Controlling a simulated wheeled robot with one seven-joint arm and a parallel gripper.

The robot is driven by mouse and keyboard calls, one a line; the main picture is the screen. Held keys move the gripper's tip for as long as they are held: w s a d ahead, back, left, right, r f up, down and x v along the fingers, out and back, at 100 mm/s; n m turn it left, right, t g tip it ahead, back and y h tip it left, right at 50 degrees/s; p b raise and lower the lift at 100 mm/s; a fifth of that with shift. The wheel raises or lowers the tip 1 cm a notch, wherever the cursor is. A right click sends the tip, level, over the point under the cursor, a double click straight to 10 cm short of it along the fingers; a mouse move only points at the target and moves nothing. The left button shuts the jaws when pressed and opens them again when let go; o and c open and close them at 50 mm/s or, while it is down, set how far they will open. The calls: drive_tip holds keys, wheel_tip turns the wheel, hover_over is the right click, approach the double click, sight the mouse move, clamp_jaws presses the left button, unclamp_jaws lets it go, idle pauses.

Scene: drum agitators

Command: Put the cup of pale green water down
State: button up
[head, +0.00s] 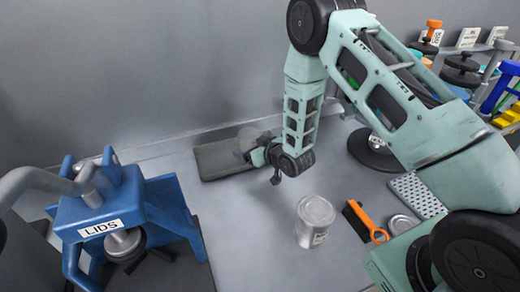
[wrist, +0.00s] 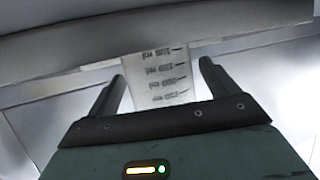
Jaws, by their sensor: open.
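A clear cup (wrist: 158,62) with printed measuring marks stands between the fingers of my gripper (wrist: 162,75) in the wrist view. The two fingers are spread, with a gap visible on each side of the cup. In the head view my gripper (head: 262,156) is low over the right part of a dark grey mat (head: 212,164). A blurred greyish shape (head: 246,138) beside it there looks like the cup, largely hidden. I cannot make out any pale green water or its level.
A blue stand labelled LIDS (head: 165,215) is at the left. A silver can (head: 316,218) stands in front of my arm. An orange-handled brush (head: 365,222), a round lid (head: 403,224) and a perforated plate (head: 415,195) lie to the right. Bare bench lies between stand and can.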

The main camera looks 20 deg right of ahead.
drive_tip(key=b+v, duration=0.4)
drive_tip(key=v, duration=0.8)
drive_tip(key=shift+b, duration=0.3)
drive_tip(key=s+d+r+m+g+h, duration=0.25)
drive_tip(key=s+r+g, duration=0.25)
drive_tip(key=s, duration=0.3)
drive_tip(key=s+d+r+m+g+h, duration=0.1)
drive_tip(key=s+d+r+g+h, duration=0.1)
drive_tip(key=s+d+r+g, duration=0.4)
drive_tip(key=s+a+n+g, duration=0.1)
drive_tip(key=s+a+n, duration=0.3)
drive_tip(key=s+a, duration=0.3)
drive_tip(key=s+a+r+n, duration=0.1)
drive_tip(key=s+a+n, duration=0.2)
drive_tip(key=s+a, duration=0.4)
drive_tip(key=a+y, duration=0.1)
drive_tip(key=a, duration=0.5)
drive_tip(key=shift+s+a+n+g, duration=0.35)
drive_tip(key=shift+s+g, duration=0.05)
